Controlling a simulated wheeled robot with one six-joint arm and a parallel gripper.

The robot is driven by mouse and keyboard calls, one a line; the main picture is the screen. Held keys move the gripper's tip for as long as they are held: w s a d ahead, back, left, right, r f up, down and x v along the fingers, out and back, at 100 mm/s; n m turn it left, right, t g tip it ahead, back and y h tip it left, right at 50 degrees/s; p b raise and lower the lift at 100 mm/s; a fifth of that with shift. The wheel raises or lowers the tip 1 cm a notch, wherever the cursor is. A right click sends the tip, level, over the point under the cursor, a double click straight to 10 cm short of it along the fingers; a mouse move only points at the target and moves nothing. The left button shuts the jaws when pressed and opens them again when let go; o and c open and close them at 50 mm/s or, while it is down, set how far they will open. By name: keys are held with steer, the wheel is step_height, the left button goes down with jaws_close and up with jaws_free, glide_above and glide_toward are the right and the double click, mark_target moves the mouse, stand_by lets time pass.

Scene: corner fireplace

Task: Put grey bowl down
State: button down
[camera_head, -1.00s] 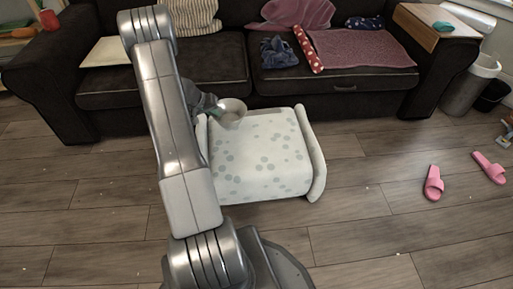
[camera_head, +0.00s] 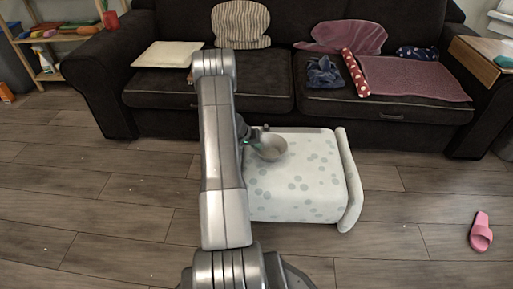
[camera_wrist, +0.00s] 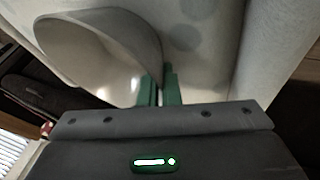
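The grey bowl (camera_head: 271,148) is at the back left of a white ottoman with grey spots (camera_head: 305,190). In the wrist view the bowl (camera_wrist: 95,50) is large and its rim runs down to my gripper's green fingers (camera_wrist: 161,90). The fingers are close together with the bowl's rim between them. In the head view my gripper (camera_head: 252,144) is at the bowl's left side, partly hidden by my arm. The bowl looks tilted in the wrist view. I cannot tell whether its base touches the ottoman top.
A dark sofa (camera_head: 270,85) stands behind the ottoman, with cushions and cloths on it. The ottoman has a raised padded side (camera_head: 349,180) on the right. A pink slipper (camera_head: 481,232) lies on the wooden floor at right. A shelf (camera_head: 60,45) is at far left.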

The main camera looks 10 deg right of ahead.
steer(key=shift+r, duration=0.1)
steer(key=shift+f+b, duration=0.2)
steer(key=shift+b, duration=0.15)
steer(key=c, duration=1.6)
jaws_free()
steer(key=shift+c, duration=0.2)
steer(key=shift+r, duration=0.1)
steer(key=shift+r+p, duration=0.15)
steer(key=shift+p, duration=0.25)
steer(key=p+v, duration=0.2)
steer(key=v, duration=1)
steer(key=shift+p, duration=0.35)
